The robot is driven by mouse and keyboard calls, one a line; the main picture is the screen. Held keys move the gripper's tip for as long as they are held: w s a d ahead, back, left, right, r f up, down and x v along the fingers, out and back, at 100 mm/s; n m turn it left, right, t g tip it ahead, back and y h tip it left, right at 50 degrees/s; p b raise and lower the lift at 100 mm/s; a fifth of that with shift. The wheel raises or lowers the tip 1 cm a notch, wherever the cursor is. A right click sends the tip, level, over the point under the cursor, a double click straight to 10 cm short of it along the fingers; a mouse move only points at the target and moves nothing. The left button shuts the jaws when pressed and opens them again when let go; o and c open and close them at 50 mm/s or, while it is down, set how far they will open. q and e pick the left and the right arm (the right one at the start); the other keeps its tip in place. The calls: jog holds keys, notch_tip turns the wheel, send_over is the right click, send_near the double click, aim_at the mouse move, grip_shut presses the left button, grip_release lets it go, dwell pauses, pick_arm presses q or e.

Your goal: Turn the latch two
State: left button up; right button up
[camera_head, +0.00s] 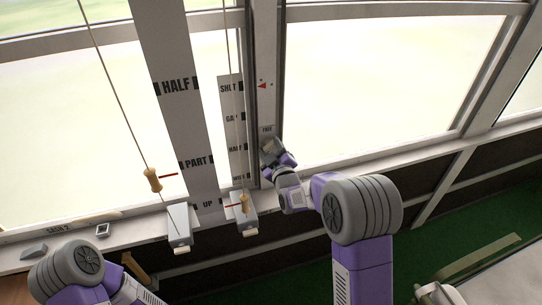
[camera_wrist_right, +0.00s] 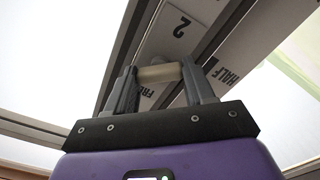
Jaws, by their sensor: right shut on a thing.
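Latch two is a pale, rounded handle (camera_wrist_right: 160,73) on a white plate (camera_wrist_right: 190,22) marked "2" in the right wrist view. The word FREE shows on the plate, partly covered by a finger. My right gripper (camera_wrist_right: 163,78) is shut on the handle, one finger on each side of it. In the head view my right gripper (camera_head: 274,156) is at the foot of the window post, just below a FREE label (camera_head: 267,129), and it hides most of the latch. My left arm shows at the lower left, but its gripper is not visible.
Two cords with wooden toggles (camera_head: 153,180) (camera_head: 245,203) hang before boards marked HALF, PART, UP (camera_head: 177,60) and SHUT, GAP, HALF (camera_head: 232,95). Grey brackets (camera_head: 180,222) (camera_head: 242,217) stick out from the sill. A pale surface (camera_head: 500,280) is at the lower right.

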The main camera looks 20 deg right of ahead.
jog(key=n+b, duration=0.2)
jog(key=n, duration=0.2)
jog(key=shift+n+b, duration=0.3)
jog(key=n+b, duration=0.1)
jog(key=n, duration=0.1)
jog(key=shift+n, duration=0.3)
jog(key=shift+n+b, duration=0.35)
jog(key=shift+n, duration=1.15)
jog(key=o, duration=1)
jog(key=shift+o, duration=0.2)
jog(key=s, duration=0.7)
jog(key=shift+s, duration=0.25)
